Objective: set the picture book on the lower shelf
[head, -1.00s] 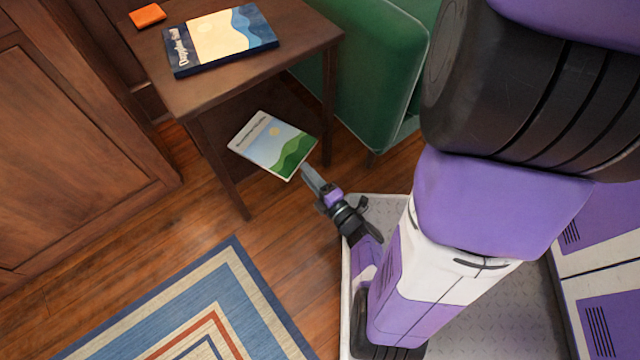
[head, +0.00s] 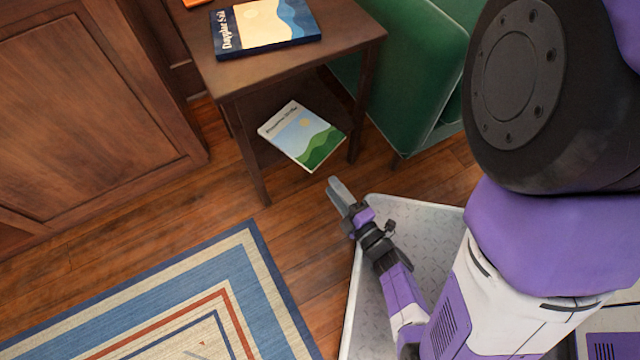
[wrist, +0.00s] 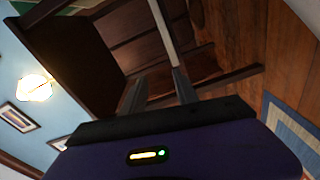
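A book (head: 303,135) with a green-hills cover and a pale sky lies at the lower shelf of the dark wood side table (head: 233,78), between its front legs. Its near corner seems to reach past the shelf's front edge. In the wrist view a thin pale strip (wrist: 164,25), likely this book edge-on, runs ahead of the fingers. My gripper (head: 335,192) is in front of the book's near corner, apart from it. Its two fingers are spread with nothing between them; they show in the wrist view (wrist: 157,88).
A dark blue book (head: 265,25) with a sail cover lies on the tabletop, beside an orange item (head: 195,3). A green armchair (head: 410,75) stands close on the right, a wood cabinet (head: 85,115) on the left. Bare floor and a striped rug (head: 180,300) lie in front.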

